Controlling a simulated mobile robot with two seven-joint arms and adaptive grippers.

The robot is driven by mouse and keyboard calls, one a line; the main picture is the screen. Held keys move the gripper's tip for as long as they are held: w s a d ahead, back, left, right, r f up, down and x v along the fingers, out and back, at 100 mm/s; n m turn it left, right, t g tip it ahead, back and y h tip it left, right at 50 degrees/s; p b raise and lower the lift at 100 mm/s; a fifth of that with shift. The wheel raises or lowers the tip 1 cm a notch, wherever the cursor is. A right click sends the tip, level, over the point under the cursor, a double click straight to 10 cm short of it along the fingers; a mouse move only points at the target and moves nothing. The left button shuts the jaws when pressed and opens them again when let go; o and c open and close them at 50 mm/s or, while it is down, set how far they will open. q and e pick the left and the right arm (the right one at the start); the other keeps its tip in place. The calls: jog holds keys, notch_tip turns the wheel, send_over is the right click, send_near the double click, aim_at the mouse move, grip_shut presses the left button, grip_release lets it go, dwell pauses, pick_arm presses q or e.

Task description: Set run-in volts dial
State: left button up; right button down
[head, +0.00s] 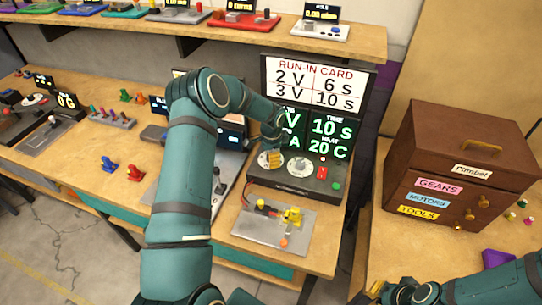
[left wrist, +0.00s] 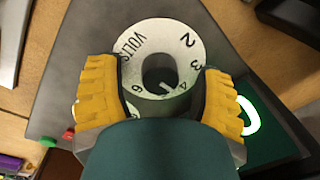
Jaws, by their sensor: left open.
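The volts dial (head: 264,160) sits on the run-in station (head: 300,183), partly hidden by my left gripper (head: 274,157). In the left wrist view, the dial (left wrist: 152,36) is a white ring marked VOLTS with 2, 3, 4 and 6, around a grey knob (left wrist: 161,68). A pale mark on the knob points near the 4. My left gripper (left wrist: 158,92) is open, its yellow fingers on either side of the knob; I cannot tell if they touch it. The run-in card (head: 314,86) reads 2 V 6 S and 3 V 10 S. My right gripper (head: 392,290) is low at the right.
The screen (head: 328,137) shows TIME 10 S and HEAT 20 C; its volts number is hidden. A second dial (head: 302,168), a red button (head: 322,172) and a green button (head: 336,186) are close by. A grey plate (head: 262,233) with yellow parts lies in front. A wooden cabinet (head: 455,160) stands right.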

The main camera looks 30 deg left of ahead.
pick_arm(q)
grip_shut()
jog(key=shift+f, duration=0.1)
dwell(0.3)
jog(key=n+b, duration=0.3)
jog(key=shift+d+f+n, duration=0.1)
jog(key=shift+n, duration=0.2)
jog(key=n+b, duration=0.2)
jog(key=n, duration=0.2)
jog(key=n+b, duration=0.1)
jog(key=n, duration=0.4)
jog(key=shift+g, duration=0.3)
jog(key=n, duration=0.5)
jog(key=shift+b, duration=0.4)
jog(key=shift+n, duration=0.3)
